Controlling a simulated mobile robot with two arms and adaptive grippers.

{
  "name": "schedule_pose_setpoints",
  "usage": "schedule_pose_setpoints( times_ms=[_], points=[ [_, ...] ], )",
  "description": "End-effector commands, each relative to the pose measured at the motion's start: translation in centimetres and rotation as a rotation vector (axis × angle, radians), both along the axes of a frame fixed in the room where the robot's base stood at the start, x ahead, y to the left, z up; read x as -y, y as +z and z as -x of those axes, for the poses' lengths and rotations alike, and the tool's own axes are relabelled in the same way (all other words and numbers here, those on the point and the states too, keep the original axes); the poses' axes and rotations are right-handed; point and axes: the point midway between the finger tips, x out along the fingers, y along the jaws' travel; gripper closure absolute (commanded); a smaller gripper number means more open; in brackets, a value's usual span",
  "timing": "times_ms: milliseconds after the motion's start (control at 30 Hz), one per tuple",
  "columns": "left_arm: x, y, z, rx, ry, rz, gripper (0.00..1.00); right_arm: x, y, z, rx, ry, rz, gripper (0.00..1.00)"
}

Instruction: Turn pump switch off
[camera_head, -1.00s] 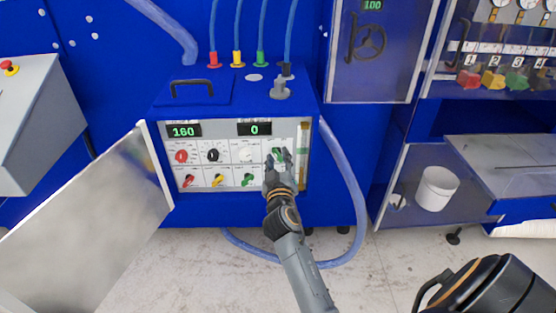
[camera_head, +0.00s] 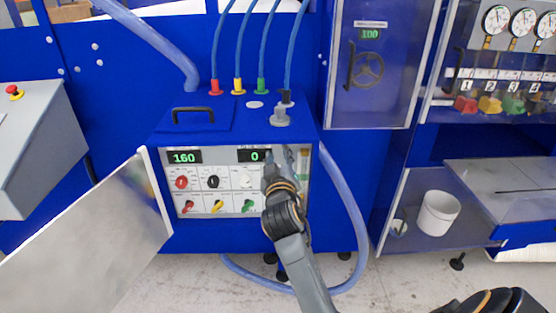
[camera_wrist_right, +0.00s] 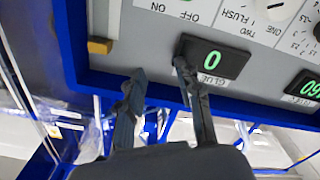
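The control panel (camera_head: 230,185) is on the front of a blue cabinet, with rows of knobs and displays reading 160 and 0. My right gripper (camera_head: 279,158) is in front of its upper right part, beside the 0 display (camera_head: 252,156), and hides the knobs behind it. In the right wrist view the panel appears upside down, with ON and OFF labels (camera_wrist_right: 178,10) at the top; the switch itself cannot be made out. The gripper (camera_wrist_right: 158,76) has its two fingers apart with nothing between them, near the GLUE display (camera_wrist_right: 212,57). My left gripper is not in view.
An open metal door (camera_head: 95,235) stands out at the panel's left. A blue hose (camera_head: 345,200) loops down the cabinet's right side. A white bucket (camera_head: 438,213) stands on the right. A black handle (camera_head: 193,113) and coloured hose fittings are on the cabinet top.

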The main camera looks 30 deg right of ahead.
Motion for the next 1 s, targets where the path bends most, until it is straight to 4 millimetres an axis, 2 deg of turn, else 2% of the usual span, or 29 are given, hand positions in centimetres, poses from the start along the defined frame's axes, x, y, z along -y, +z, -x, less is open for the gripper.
schedule_pose_setpoints(
  times_ms=[67, 167, 300, 400, 533, 633, 767, 1000],
  points=[
    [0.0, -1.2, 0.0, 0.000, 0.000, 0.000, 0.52, -0.6, -1.2, 0.7, 0.008, 0.001, -0.012, 0.65],
    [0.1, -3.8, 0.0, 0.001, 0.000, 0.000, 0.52, -2.2, -3.7, 2.7, 0.041, 0.004, -0.062, 0.65],
    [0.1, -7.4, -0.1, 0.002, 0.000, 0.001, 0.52, -4.9, -6.9, 6.7, 0.113, 0.007, -0.178, 0.65],
    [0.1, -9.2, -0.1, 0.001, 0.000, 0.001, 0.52, -6.2, -8.2, 9.2, 0.160, 0.005, -0.259, 0.65],
    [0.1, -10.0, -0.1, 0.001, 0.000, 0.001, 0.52, -7.0, -8.8, 11.0, 0.198, 0.002, -0.327, 0.65],
    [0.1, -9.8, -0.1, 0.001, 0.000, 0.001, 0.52, -7.0, -8.6, 11.0, 0.207, 0.001, -0.341, 0.65],
    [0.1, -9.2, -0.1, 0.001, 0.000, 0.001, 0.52, -6.1, -8.3, 9.6, 0.207, 0.000, -0.337, 0.65],
    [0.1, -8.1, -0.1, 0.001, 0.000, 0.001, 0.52, -3.4, -8.3, 5.2, 0.205, 0.000, -0.335, 0.65]
  ],
)
